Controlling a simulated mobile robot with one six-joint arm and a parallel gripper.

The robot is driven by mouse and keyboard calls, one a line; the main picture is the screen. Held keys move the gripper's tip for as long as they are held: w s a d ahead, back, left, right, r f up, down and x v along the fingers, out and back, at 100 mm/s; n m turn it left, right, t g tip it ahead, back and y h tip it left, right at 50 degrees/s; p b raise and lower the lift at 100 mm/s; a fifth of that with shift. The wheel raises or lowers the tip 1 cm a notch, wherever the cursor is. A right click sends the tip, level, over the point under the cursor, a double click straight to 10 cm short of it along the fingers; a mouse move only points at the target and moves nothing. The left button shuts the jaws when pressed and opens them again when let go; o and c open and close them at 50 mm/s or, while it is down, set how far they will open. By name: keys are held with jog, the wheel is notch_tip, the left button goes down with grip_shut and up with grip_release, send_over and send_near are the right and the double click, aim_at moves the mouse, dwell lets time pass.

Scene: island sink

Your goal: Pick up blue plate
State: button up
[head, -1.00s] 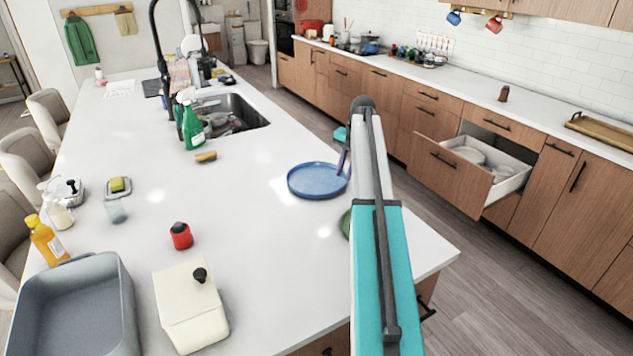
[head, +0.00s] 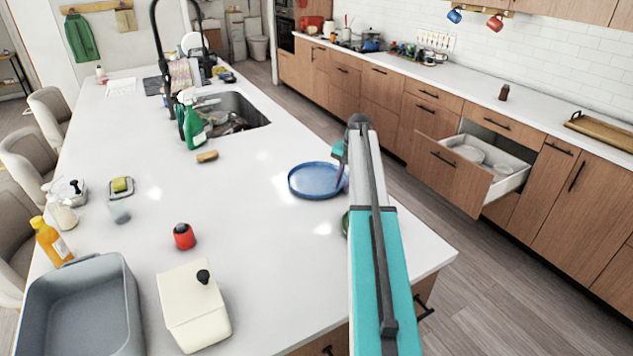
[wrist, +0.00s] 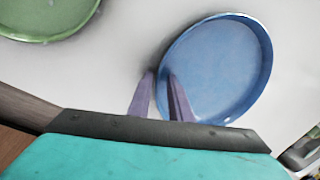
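The blue plate (head: 312,182) lies flat on the white island counter, left of my arm in the head view. In the wrist view the blue plate (wrist: 222,65) fills the upper right. My gripper (wrist: 159,74) is at the plate's near left rim, its two purple fingers apart. The left finger is outside the rim and the right finger overlaps the inside of the plate. A gap shows between the fingertips, with the rim between them. I cannot tell whether either finger touches the plate. In the head view my arm hides part of the plate's right side.
A green plate (wrist: 45,15) lies left of the gripper, mostly hidden by my arm in the head view. A red pepper-like item (head: 184,237), a white container (head: 193,310) and a grey tub (head: 80,262) stand nearer. An open drawer (head: 455,178) juts out across the aisle.

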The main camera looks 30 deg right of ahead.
grip_shut()
jog(key=shift+r, duration=0.15)
dwell(0.4)
jog(key=shift+r+b, duration=0.5)
jog(key=shift+r, duration=0.15)
jog(key=shift+w+r+b, duration=0.1)
jog(key=shift+r+b, duration=0.4)
jog(key=shift+r, duration=0.45)
jog(key=s+d+b, duration=0.1)
jog(key=s+d, duration=0.2)
jog(key=s+d+r+b, duration=0.1)
jog(key=s+d, duration=0.3)
jog(key=s+d+b, duration=0.2)
jog(key=s+d, duration=0.2)
jog(key=shift+s+d+r, duration=0.15)
jog(key=shift+d+r, duration=0.1)
jog(key=shift+r, duration=0.05)
